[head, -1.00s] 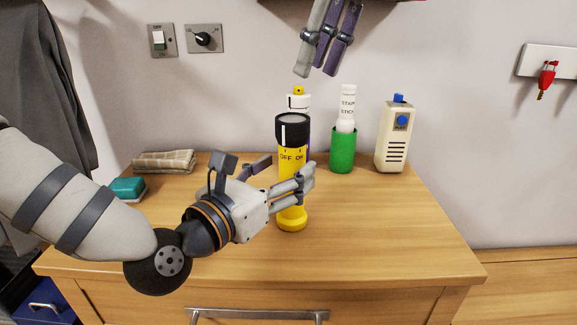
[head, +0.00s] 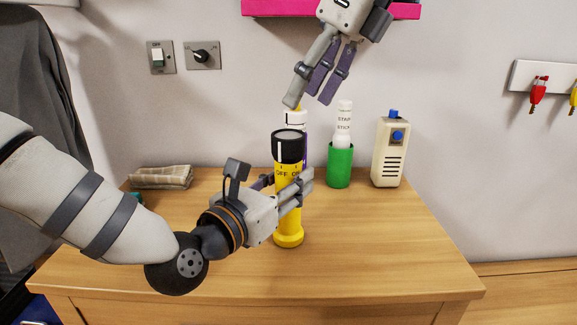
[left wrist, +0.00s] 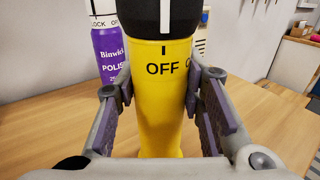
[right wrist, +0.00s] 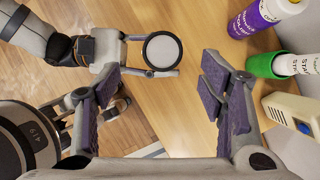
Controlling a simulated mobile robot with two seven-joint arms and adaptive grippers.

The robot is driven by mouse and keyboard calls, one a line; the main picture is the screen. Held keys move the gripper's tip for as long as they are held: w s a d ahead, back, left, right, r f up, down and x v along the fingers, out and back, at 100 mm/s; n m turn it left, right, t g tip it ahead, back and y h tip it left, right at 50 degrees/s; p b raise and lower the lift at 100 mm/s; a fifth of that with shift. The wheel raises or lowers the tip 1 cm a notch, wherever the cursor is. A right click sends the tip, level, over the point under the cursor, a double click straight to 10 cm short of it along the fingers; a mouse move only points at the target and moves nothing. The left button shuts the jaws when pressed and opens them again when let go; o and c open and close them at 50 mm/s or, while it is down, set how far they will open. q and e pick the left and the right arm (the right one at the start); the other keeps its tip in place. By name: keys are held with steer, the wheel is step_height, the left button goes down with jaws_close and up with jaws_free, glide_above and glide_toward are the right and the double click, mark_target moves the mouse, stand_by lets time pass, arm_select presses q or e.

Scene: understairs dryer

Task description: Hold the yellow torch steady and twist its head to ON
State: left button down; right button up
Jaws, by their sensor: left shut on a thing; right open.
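The yellow torch (head: 288,222) stands upright on the wooden top, its black head (head: 287,150) uppermost. In the left wrist view, the white stripe on the black head (left wrist: 165,18) lines up with the tick above OFF on the yellow body (left wrist: 160,100). My left gripper (head: 284,190) is shut around the upper yellow body, just below the head. My right gripper (head: 308,100) is open and empty, above the torch head and apart from it. In the right wrist view, the round lens (right wrist: 162,50) shows from above, between and beyond the open fingers.
Behind the torch stands a purple polish bottle (left wrist: 108,55) with a white cap. To the right are a green cup (head: 340,166) holding a white stick container and a cream device (head: 390,155) with blue buttons. A folded cloth (head: 161,177) lies at left. The front right top is clear.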

steer(key=f+n+y, duration=0.1)
steer(key=f+y, duration=0.1)
steer(key=w+f+n+y, duration=0.1)
steer(key=f+y, duration=0.1)
steer(key=f+n+g+y, duration=0.1)
steer(key=f+y, duration=0.1)
steer(key=shift+w, duration=0.15)
steer(key=y, duration=0.1)
steer(key=n+y, duration=0.1)
steer(key=y, duration=0.1)
steer(key=shift+d+f+t, duration=0.3)
steer(key=shift+d+f, duration=0.05)
steer(key=shift+d, duration=0.05)
steer(key=m+t+y, duration=0.1)
steer(key=m+t, duration=0.3)
steer(key=t, duration=0.4)
glide_toward(305, 146)
steer(key=a, duration=0.1)
steer(key=x, duration=1.1)
steer(key=shift+w+a, duration=0.25)
steer(key=shift+w, duration=0.15)
steer(key=c, duration=1.2)
